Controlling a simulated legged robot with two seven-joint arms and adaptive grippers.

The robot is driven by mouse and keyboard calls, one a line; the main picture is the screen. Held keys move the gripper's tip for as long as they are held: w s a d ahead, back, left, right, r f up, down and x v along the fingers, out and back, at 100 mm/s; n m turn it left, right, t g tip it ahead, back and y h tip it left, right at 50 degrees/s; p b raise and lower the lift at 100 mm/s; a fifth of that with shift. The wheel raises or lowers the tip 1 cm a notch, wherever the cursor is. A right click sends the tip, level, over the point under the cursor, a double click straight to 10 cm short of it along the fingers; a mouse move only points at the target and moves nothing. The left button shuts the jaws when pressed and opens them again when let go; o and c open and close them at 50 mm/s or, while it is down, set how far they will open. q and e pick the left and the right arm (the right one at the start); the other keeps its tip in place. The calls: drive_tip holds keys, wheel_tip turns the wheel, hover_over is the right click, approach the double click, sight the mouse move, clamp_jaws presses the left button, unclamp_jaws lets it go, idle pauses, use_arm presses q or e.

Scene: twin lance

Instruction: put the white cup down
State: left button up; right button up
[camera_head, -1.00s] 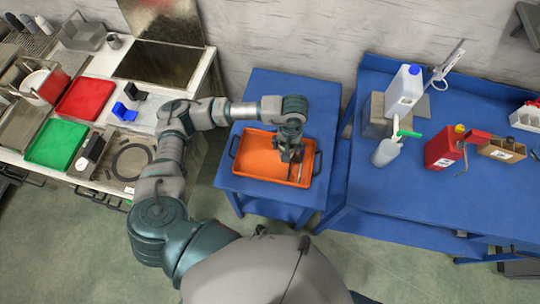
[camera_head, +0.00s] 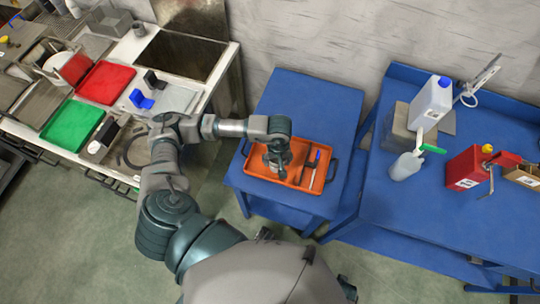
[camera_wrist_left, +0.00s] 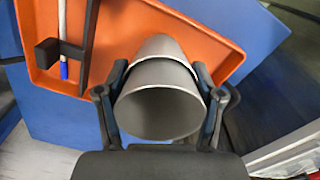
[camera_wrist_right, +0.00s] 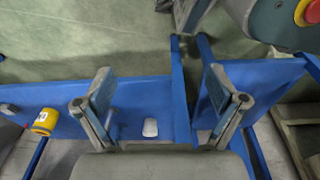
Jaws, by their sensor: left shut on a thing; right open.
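The white cup (camera_wrist_left: 158,108) looks light grey in the left wrist view, with its open mouth facing the camera. My left gripper (camera_wrist_left: 160,88) is shut on it, one finger on each side. The orange tray (camera_wrist_left: 125,25) lies behind the cup there; whether the cup touches it I cannot tell. In the head view my left gripper (camera_head: 277,168) is over the left part of the orange tray (camera_head: 254,165), hiding most of the cup. My right gripper (camera_wrist_right: 162,85) is open and empty in the right wrist view, above blue furniture and the floor.
A dark object (camera_wrist_left: 88,40) and a white pen with a blue end (camera_wrist_left: 64,60) lie in the tray's right part in the head view. The blue table (camera_head: 300,100) is clear behind the tray. Jugs and a red can (camera_head: 465,170) stand on the right bench.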

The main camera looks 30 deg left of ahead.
use_arm(q)
drive_tip(key=shift+w+a, duration=0.3)
drive_tip(key=shift+a, duration=0.3)
drive_tip(key=shift+w+a, duration=0.3)
drive_tip(key=shift+a, duration=0.3)
drive_tip(key=shift+w+a, duration=0.1)
drive_tip(key=shift+a, duration=0.05)
drive_tip(key=shift+f, duration=0.2)
drive_tip(key=f, duration=0.3)
drive_tip(key=shift+a+f, duration=0.1)
drive_tip(key=shift+a, duration=0.1)
drive_tip(key=shift+a+f, duration=0.1)
drive_tip(key=shift+a, duration=0.15)
drive_tip(key=o, duration=1.1)
drive_tip(key=shift+c, duration=0.2)
drive_tip(key=shift+d, duration=0.2)
use_arm(e)
drive_tip(key=shift+s+d+f, duration=0.25)
drive_tip(key=shift+s+f, duration=0.05)
drive_tip(key=shift+f, duration=0.15)
use_arm(q)
drive_tip(key=shift+d, duration=0.1)
use_arm(e)
drive_tip(key=shift+d, duration=0.1)
